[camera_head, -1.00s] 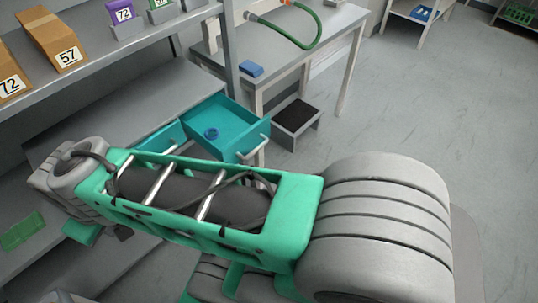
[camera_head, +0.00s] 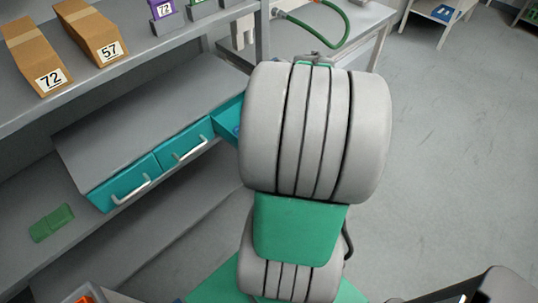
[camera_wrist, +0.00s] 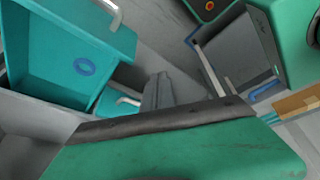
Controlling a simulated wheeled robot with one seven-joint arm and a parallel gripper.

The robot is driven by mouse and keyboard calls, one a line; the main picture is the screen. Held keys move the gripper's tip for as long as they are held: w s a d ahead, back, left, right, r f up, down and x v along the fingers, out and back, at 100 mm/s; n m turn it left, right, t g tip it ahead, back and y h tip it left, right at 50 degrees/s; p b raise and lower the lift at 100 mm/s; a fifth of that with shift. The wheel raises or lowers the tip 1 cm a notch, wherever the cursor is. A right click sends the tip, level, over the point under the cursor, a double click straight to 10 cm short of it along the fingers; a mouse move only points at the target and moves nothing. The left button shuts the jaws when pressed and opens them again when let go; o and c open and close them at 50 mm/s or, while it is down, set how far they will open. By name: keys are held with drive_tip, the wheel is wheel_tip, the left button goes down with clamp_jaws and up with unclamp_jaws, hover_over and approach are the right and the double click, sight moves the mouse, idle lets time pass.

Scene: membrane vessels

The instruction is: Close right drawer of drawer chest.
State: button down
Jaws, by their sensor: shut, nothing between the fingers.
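The grey drawer chest (camera_head: 150,120) lies on the left of the head view. Its left drawer (camera_head: 125,187) and middle drawer (camera_head: 187,147) are shut. The right drawer (camera_head: 228,118) is pulled out, mostly hidden behind my arm. In the wrist view the open right drawer (camera_wrist: 45,50) fills the upper left, with a blue ring (camera_wrist: 85,66) inside and a pale handle (camera_wrist: 112,12) at its front. My gripper (camera_wrist: 158,90) shows as grey fingers, shut and empty, to the right of the open drawer and apart from its handle. The head view hides the gripper.
A shelf above the chest holds cardboard boxes (camera_head: 95,35) and a purple box (camera_head: 163,12). A desk with a green hose (camera_head: 335,35) stands behind my arm. A green item (camera_head: 52,222) lies on the lower left shelf. The floor at right is clear.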

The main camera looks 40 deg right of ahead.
drive_tip(key=s+d+f+n+t+y, duration=0.25)
drive_tip(key=s+d+n, duration=0.35)
drive_tip(key=s+d, duration=0.3)
drive_tip(key=w+a+f+p, duration=0.3)
drive_tip(key=w+f, duration=0.4)
drive_tip(key=w, duration=0.2)
drive_tip(key=shift+w+f+h, duration=0.2)
drive_tip(key=shift+h, duration=0.25)
drive_tip(key=shift+w+t, duration=0.1)
drive_tip(key=shift+t, duration=0.15)
